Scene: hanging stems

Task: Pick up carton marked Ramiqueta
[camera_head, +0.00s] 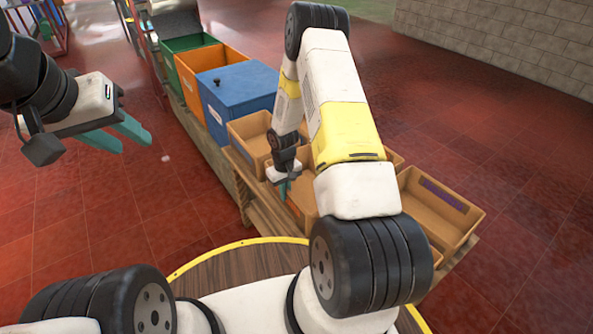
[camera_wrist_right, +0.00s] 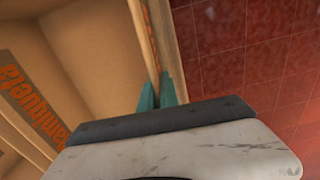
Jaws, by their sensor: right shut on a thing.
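The carton marked Ramiqueta is an open tan cardboard box. In the right wrist view the carton (camera_wrist_right: 95,45) fills the left side, with orange lettering reading "amiqueta" on a wall at the far left. My right gripper (camera_wrist_right: 160,95) has its teal fingers shut on the carton's thin upright wall. In the head view my right gripper (camera_head: 285,188) points down at the edge of the middle carton (camera_head: 304,194), which my right arm partly covers. My left gripper (camera_head: 128,138) is open and empty, in the air over the red floor at the left.
An open carton (camera_head: 243,130) stands behind, and another carton (camera_head: 440,205) with a purple label stands to the right. A blue box (camera_head: 240,92), an orange bin (camera_head: 203,62) and a green bin (camera_head: 183,43) line up farther back. Red tiled floor is clear on both sides.

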